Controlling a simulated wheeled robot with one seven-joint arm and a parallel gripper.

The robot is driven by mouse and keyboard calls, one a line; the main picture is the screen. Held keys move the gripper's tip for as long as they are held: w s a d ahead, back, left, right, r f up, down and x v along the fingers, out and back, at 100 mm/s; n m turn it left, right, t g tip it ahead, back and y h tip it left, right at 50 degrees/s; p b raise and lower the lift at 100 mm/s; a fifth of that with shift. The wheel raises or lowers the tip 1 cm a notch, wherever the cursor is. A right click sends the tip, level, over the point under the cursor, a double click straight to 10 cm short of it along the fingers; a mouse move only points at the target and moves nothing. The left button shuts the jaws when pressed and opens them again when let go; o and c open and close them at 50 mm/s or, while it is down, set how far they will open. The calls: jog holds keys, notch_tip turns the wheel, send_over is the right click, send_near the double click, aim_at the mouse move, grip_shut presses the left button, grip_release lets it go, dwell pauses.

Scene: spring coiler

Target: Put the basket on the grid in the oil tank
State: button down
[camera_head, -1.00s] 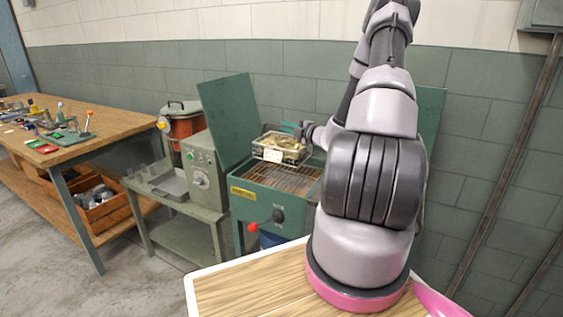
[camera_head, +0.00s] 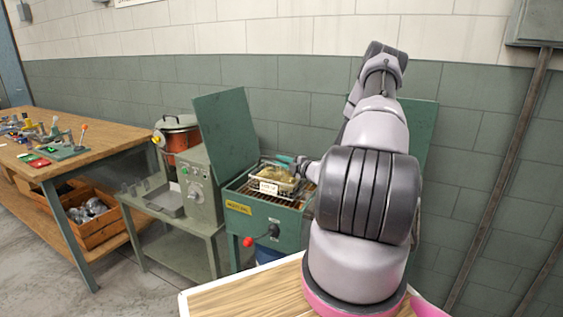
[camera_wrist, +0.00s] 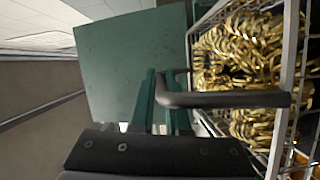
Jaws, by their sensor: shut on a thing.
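The wire basket (camera_head: 278,186) holds brass-coloured springs and carries a white label. In the head view it is low over the grid (camera_head: 250,191) of the green oil tank (camera_head: 262,221); I cannot tell whether it touches the grid. My gripper (camera_head: 301,164) is shut on the basket's dark handle, at the basket's back right side. In the wrist view the basket (camera_wrist: 285,75) fills the right side, and the teal fingers of my gripper (camera_wrist: 165,98) close around the handle. My arm hides the tank's right part.
A green control box (camera_head: 200,187) and an orange pot (camera_head: 180,138) are left of the tank. A red-knobbed lever (camera_head: 249,242) sticks out in front. A wooden workbench (camera_head: 100,135) is further left.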

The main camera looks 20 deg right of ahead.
jog(key=c, duration=0.9)
grip_release()
jog(key=v, duration=1.2)
jog(key=s+a+r+n+g+y, duration=0.35)
jog(key=a+r+n+g, duration=0.25)
jog(key=a+r+n, duration=0.6)
jog(key=s+a+r+n+g+y, duration=0.35)
jog(key=a+r+n+g, duration=0.4)
jog(key=n, duration=0.55)
jog(key=s+a+r+n+t+h, duration=0.1)
jog(key=s+r+n+h, duration=0.2)
jog(key=s+r+n, duration=0.2)
jog(key=s+a+r+n+t+h, duration=0.1)
jog(key=s+r+n+h, duration=0.3)
jog(key=n, duration=0.6)
jog(key=s+a+r+n+t+h, duration=0.1)
jog(key=s+r+n+t+h, duration=0.1)
jog(key=s+r+n, duration=0.5)
jog(key=shift+s+a+r+n+h, duration=0.1)
jog(key=shift+s+r+n+h, duration=0.1)
jog(key=shift+s+n+h, duration=0.75)
jog(key=shift+s+m+y, duration=0.25)
jog(key=shift+m, duration=0.1)
